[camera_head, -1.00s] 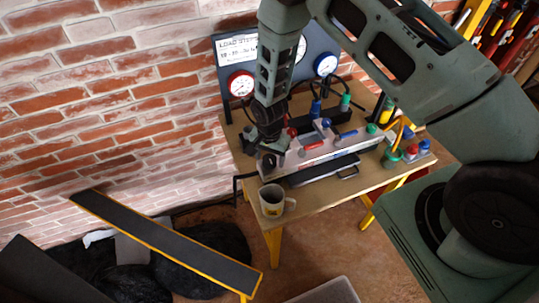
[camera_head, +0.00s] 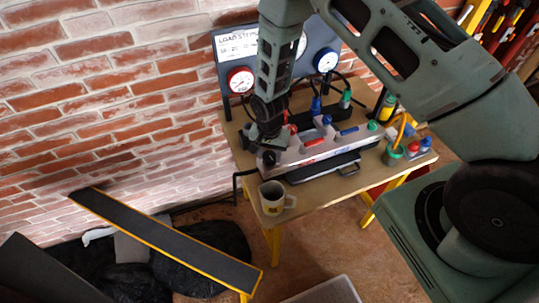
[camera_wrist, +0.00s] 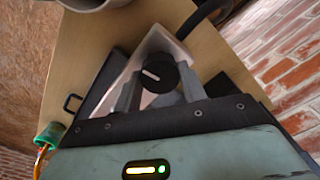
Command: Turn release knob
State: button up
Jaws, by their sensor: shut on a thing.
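The release knob (camera_wrist: 158,73) is a round black knob with a white pointer line. It sits on the light end of the pump unit (camera_head: 310,150) on the table. In the wrist view my gripper (camera_wrist: 160,82) has one grey finger on each side of the knob and is shut on it. In the wrist view the pointer line slants, running down to the right. In the head view the knob (camera_head: 269,158) shows as a small dark shape below my gripper (camera_head: 268,148), at the left end of the unit. The finger contact itself is partly hidden there.
A mug (camera_head: 272,199) stands on the table's front left corner, close to the knob. Behind the unit is a panel (camera_head: 240,60) with gauges and hoses. Bottles and coloured caps stand along the unit and at the right. A long ramp-like board (camera_head: 165,240) lies at lower left.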

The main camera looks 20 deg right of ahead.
aim_at(269, 156)
jog(key=n+b, duration=0.3)
jog(key=n, duration=0.1)
jog(key=shift+f, duration=0.1)
jog(key=n+b, duration=0.1)
jog(key=n, duration=0.3)
jog(key=shift+b, duration=0.4)
jog(key=n+b, duration=0.1)
jog(key=n, duration=0.3)
jog(key=shift+b, duration=0.3)
jog(key=shift+n+b, duration=0.4)
jog(key=shift+n, duration=1.7)
jog(key=shift+r, duration=0.2)
jog(key=o, duration=1)
notch_tip(269, 156, up, 17)
jog(key=shift+r+b, duration=0.2)
jog(key=shift+b, duration=1)
